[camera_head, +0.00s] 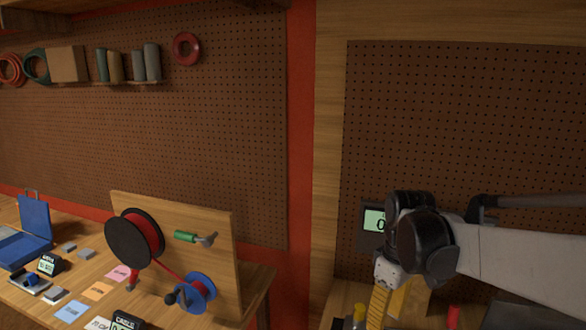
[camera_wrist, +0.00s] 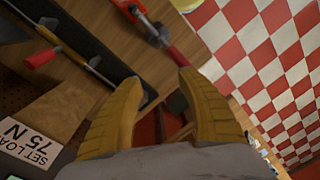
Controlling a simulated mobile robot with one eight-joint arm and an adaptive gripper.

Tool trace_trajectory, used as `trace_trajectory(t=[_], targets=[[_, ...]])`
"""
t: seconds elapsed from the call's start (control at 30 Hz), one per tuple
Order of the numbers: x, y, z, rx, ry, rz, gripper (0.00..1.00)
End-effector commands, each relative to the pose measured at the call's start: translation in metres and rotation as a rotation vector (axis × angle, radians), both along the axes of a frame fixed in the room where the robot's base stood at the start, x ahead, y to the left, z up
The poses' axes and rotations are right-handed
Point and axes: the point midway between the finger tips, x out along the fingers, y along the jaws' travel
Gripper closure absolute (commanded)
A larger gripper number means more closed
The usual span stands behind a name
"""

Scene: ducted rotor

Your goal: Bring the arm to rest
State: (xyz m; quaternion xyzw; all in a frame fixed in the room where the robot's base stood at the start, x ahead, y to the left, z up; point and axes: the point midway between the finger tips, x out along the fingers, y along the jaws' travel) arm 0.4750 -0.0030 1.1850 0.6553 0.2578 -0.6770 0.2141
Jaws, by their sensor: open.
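My arm reaches in from the right in the head view, and my gripper (camera_head: 385,308) hangs at its end with yellow fingers pointing down. In the wrist view my gripper (camera_wrist: 160,78) shows its two yellow fingers spread apart, with nothing held between them. A tool with a red part (camera_wrist: 178,56) and a grey metal end lies beyond the fingertips; I cannot tell its distance.
A display (camera_head: 374,220) is behind my wrist, partly hidden. A dark tray (camera_wrist: 90,45) and a "SET LOAD 75 N" card (camera_wrist: 30,138) lie below my gripper. At left stands a board with a red spool (camera_head: 135,238) and blue reel (camera_head: 197,292). The checkered floor (camera_wrist: 265,50) is clear.

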Motion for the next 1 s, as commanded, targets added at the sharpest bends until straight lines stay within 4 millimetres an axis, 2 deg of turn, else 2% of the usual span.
trace_trajectory(t=[0.27,0.43,0.7,0.83,1.0], targets=[[-0.026,0.001,-0.007,-0.011,-0.126,-0.135,0.54],[-0.050,0.002,-0.017,-0.005,-0.234,-0.252,0.54],[-0.101,0.003,-0.059,0.071,-0.495,-0.530,0.54],[-0.115,0.003,-0.075,0.118,-0.582,-0.621,0.54],[-0.122,0.003,-0.083,0.151,-0.632,-0.675,0.54]])
